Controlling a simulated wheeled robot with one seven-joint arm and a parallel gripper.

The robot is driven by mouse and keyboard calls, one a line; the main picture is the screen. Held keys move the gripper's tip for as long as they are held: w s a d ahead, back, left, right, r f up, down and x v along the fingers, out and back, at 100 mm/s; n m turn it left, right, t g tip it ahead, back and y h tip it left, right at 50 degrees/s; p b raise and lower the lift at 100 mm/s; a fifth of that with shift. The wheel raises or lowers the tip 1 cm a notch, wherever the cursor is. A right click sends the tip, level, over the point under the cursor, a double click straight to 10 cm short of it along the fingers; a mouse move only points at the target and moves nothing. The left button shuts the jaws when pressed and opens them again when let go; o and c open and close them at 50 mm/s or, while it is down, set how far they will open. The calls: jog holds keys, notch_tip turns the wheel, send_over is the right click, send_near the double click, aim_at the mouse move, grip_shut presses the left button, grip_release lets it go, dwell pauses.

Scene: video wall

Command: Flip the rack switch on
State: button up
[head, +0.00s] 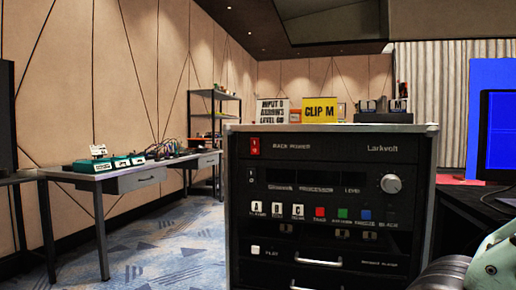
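A black equipment rack (233,215) with a grey top edge stands in the centre right of the head view, front panel facing me. At its top left is a small red rocker switch (254,146) beside the lettering "RACK POWER". Its marks look like 1 above 0; I cannot tell which way it is tipped. Below it is a dark switch (250,176) marked the same way. Part of my own arm shows at the lower right, in front of the rack's right side. My gripper is not in view, and nothing touches the red switch.
The rack front also has a silver knob (391,183), a row of coloured buttons (343,213) and a drawer handle (318,261). Signs, including a yellow one (319,110), stand on top. A desk (125,182) is at left, a monitor (500,140) at right. Carpet between is clear.

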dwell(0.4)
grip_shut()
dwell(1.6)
